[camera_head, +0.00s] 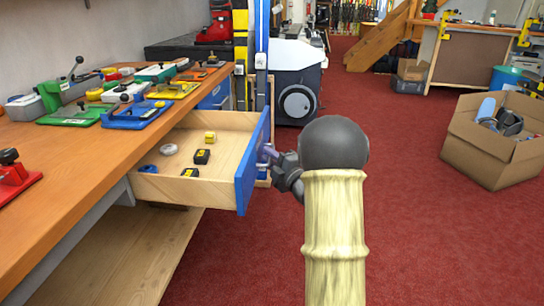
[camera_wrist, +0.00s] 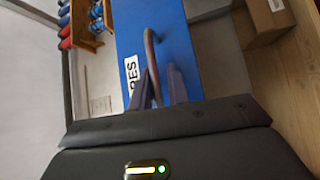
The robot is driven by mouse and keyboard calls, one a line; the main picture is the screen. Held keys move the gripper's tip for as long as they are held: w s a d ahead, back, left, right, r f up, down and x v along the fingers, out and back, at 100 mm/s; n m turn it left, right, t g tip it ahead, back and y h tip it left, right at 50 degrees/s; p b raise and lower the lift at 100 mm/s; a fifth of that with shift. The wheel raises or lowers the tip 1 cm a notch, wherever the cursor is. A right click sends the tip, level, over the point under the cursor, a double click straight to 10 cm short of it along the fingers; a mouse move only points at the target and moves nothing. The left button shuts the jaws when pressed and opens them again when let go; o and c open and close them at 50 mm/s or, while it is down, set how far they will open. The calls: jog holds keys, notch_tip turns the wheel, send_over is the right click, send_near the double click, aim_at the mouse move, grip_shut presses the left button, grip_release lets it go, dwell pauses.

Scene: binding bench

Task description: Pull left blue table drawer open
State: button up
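The blue-fronted drawer (camera_head: 249,172) under the left workbench is pulled well out, and its wooden inside shows. In the wrist view its blue front (camera_wrist: 185,45) carries a white label (camera_wrist: 132,72) and a curved handle (camera_wrist: 151,50). My gripper (camera_head: 269,153) is at the drawer front, in front of the handle. In the wrist view the two fingers (camera_wrist: 160,80) stand apart, with the handle between them. The handle lies nearer the left finger; whether they touch cannot be told. My arm hides part of the floor behind it.
Inside the drawer are a yellow block (camera_head: 210,137), black-and-yellow tape measures (camera_head: 202,157) and blue and white rings. Clamps and tools cover the wooden bench top (camera_head: 90,150). A cardboard box (camera_head: 485,150) stands at right. Red carpet (camera_head: 400,150) between is clear.

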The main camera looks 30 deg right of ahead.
jog(key=shift+o, duration=1)
jog(key=shift+d+r, duration=0.1)
jog(key=shift+s, duration=0.1)
jog(key=p+v, duration=0.2)
jog(key=v, duration=1.5)
jog(key=shift+p, duration=0.3)
